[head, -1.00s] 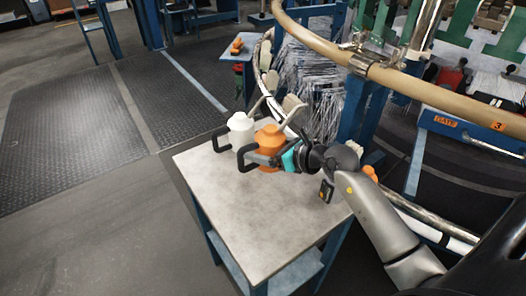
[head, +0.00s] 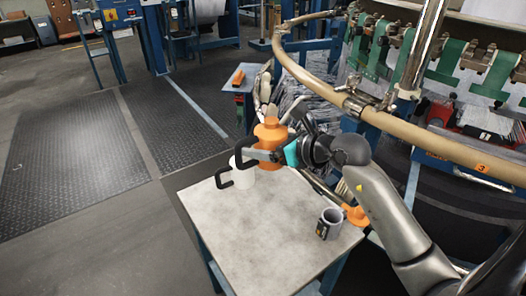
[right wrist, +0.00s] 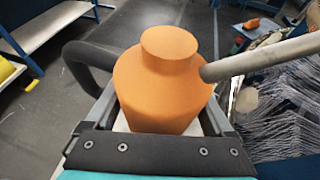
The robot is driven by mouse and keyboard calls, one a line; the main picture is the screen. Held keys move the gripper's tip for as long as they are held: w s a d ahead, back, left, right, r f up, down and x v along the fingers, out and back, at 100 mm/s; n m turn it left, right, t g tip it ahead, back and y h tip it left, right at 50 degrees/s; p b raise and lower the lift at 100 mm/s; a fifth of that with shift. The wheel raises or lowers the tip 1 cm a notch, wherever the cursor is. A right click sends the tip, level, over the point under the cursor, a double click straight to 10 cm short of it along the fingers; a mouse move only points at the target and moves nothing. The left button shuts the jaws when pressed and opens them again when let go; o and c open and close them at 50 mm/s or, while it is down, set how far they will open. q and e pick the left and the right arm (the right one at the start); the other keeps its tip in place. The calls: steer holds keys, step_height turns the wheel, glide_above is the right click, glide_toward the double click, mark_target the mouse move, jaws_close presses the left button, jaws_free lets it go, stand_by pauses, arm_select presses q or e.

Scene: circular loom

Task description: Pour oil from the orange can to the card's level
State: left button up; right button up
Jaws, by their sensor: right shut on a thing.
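The orange can (head: 268,138) is held by my right gripper (head: 262,155), whose fingers are closed around its body. It looks upright and raised above the table (head: 262,232). The right wrist view shows the can (right wrist: 165,85) between both fingers, its black handle (right wrist: 90,58) to the left and its grey spout (right wrist: 260,60) to the right. A grey cup (head: 332,217) stands at the table's right side. A small dark card with an orange mark (head: 322,230) is at the cup's front. The cup's inside level cannot be made out. My left gripper is out of view.
A white can (head: 243,173) with a black handle stands on the table's far edge, partly behind the orange can. An orange object (head: 355,214) is beside the cup. The table's middle and front are clear. The loom's curved tan rail (head: 400,125) runs behind my right arm.

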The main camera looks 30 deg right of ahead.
steer(key=shift+r, duration=1.05)
